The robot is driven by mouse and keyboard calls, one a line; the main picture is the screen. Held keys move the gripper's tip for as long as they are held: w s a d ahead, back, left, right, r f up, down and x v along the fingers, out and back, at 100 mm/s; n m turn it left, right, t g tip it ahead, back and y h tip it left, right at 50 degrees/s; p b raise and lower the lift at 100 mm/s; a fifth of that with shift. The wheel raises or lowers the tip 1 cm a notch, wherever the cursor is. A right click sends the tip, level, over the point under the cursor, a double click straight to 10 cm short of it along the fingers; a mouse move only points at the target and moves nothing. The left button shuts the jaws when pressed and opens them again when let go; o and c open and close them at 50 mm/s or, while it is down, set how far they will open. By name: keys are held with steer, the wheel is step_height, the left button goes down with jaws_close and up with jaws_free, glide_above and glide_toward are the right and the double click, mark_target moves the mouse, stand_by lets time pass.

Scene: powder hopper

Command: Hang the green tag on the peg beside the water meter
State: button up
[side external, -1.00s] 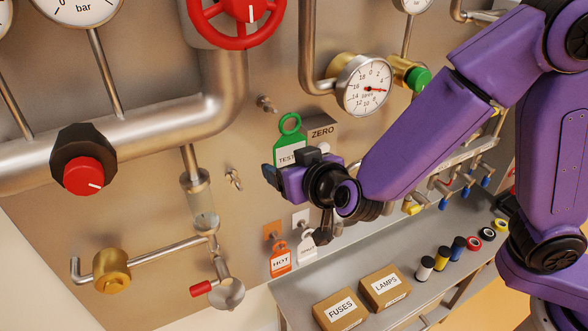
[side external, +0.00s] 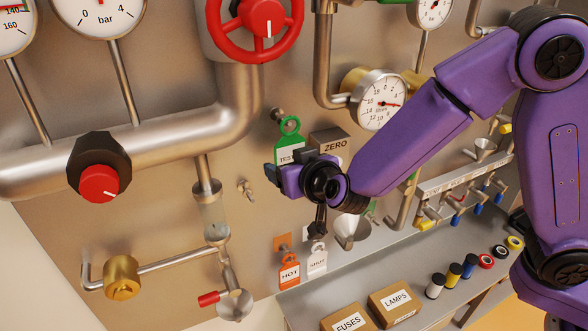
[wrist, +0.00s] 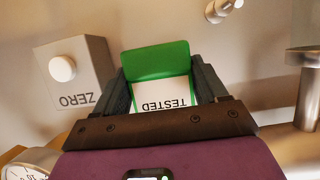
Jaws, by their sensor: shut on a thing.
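The green tag (side external: 289,127), with a ring at its top and a white label reading TESTED, is held upright in my gripper (side external: 287,172). In the wrist view the tag (wrist: 156,58) sits between both fingers, its label upside down; its ring is hidden there. My gripper (wrist: 163,88) is shut on the tag's body. In the side view a short metal peg (side external: 276,113) sticks out of the panel just up and left of the ring. I cannot tell whether the ring touches it. The water meter (side external: 378,101), a round white dial, is to the right.
A grey ZERO box (side external: 330,143) is close to the right of the tag; it also shows in the wrist view (wrist: 78,72). Below hang an orange HOT tag (side external: 289,272) and a white SHUT tag (side external: 317,261). A thick pipe (side external: 235,110) runs at left.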

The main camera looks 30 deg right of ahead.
steer(key=shift+x, duration=1.25)
steer(key=o, duration=1.1)
steer(key=shift+s, duration=0.1)
steer(key=v, duration=1.7)
